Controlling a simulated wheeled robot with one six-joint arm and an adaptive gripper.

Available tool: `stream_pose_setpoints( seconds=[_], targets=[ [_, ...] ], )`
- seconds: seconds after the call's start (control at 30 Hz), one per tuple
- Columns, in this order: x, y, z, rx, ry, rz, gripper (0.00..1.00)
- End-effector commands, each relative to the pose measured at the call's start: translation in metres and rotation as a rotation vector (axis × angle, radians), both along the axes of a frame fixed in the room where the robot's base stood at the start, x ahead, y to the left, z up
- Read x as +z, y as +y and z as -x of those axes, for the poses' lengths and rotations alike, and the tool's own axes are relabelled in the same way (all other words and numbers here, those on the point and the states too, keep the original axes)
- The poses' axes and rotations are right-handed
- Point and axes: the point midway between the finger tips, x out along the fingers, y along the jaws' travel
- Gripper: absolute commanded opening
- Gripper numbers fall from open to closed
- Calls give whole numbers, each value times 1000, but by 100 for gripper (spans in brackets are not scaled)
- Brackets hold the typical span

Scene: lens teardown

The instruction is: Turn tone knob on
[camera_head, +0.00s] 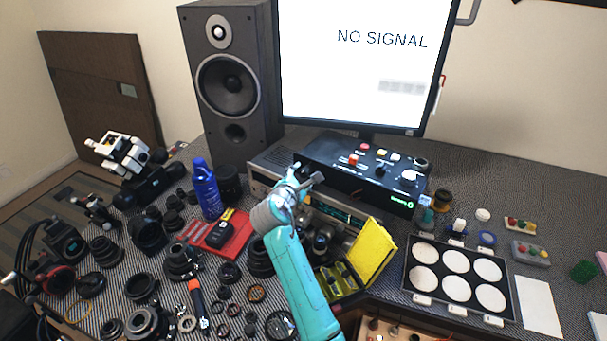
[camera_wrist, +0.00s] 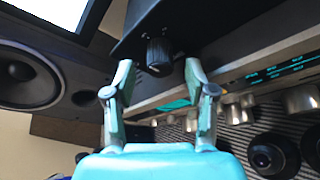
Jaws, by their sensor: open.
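A dark ribbed knob (camera_wrist: 158,54) sticks out from the front of the black control box (camera_head: 340,178) in the wrist view; I read no label on it, so I cannot tell for sure that it is the tone knob. My gripper (camera_wrist: 158,74) is open, with one finger on each side of the knob's line and the tips close to it. I see no clear contact. In the head view my gripper (camera_head: 308,176) is at the left end of the box's front, and it and my arm hide most of the knob.
A silver receiver (camera_head: 262,176) with a teal display and several knobs (camera_wrist: 300,100) lies under the box. A speaker (camera_head: 228,85) stands to the left, a monitor (camera_head: 360,60) behind. A yellow case lid (camera_head: 372,250) stands open in front. Lens parts crowd the left table.

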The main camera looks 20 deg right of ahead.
Motion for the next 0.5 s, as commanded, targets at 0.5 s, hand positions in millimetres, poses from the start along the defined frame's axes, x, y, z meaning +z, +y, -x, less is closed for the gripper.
stream_pose_setpoints(
  seconds=[0.5],
  targets=[
    [-7, -13, -21, 1, -1, 0, 56]
  ],
)
